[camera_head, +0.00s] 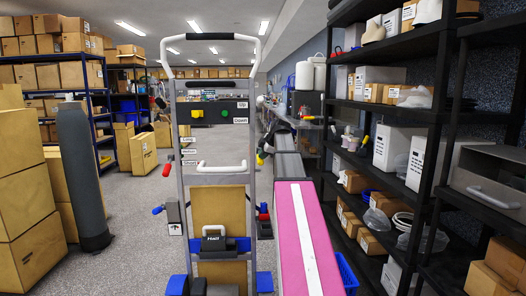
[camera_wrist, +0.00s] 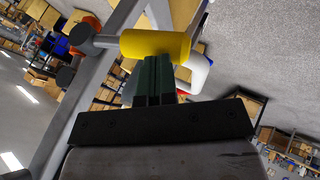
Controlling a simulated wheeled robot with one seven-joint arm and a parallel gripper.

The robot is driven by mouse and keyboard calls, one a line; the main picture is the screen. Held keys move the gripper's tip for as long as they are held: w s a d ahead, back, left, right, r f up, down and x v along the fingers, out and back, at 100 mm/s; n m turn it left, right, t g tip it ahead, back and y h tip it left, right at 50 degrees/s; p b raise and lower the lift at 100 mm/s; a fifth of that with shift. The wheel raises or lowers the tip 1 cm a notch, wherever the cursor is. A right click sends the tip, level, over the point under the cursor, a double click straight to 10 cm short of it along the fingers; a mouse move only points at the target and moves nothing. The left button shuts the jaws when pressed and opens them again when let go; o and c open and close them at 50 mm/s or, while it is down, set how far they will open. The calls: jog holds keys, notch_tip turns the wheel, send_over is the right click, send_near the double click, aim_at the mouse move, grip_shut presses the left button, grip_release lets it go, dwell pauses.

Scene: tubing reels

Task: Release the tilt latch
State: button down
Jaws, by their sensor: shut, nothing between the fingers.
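In the wrist view, a yellow cylindrical handle (camera_wrist: 155,45) on a grey bar with a dark round end stands right in front of my gripper (camera_wrist: 158,64). The dark fingers are together and empty. Their tips reach the lower edge of the handle; I cannot tell whether they touch it. No label shows on the handle, so I cannot tell if it is the tilt latch. In the head view, a tall grey wheeled frame (camera_head: 180,130) stands in front of me, with a "Half" label (camera_head: 214,238) near its bottom. My gripper is not clearly seen there.
A pink surface with a white stripe (camera_head: 290,230) is at right. Black shelves (camera_head: 440,130) stand beyond it. Stacked boxes (camera_head: 25,190) are at left.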

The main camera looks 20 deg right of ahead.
jog(key=shift+s+f+t, duration=0.1)
jog(key=shift+f+t, duration=0.4)
jog(key=shift+f, duration=0.8)
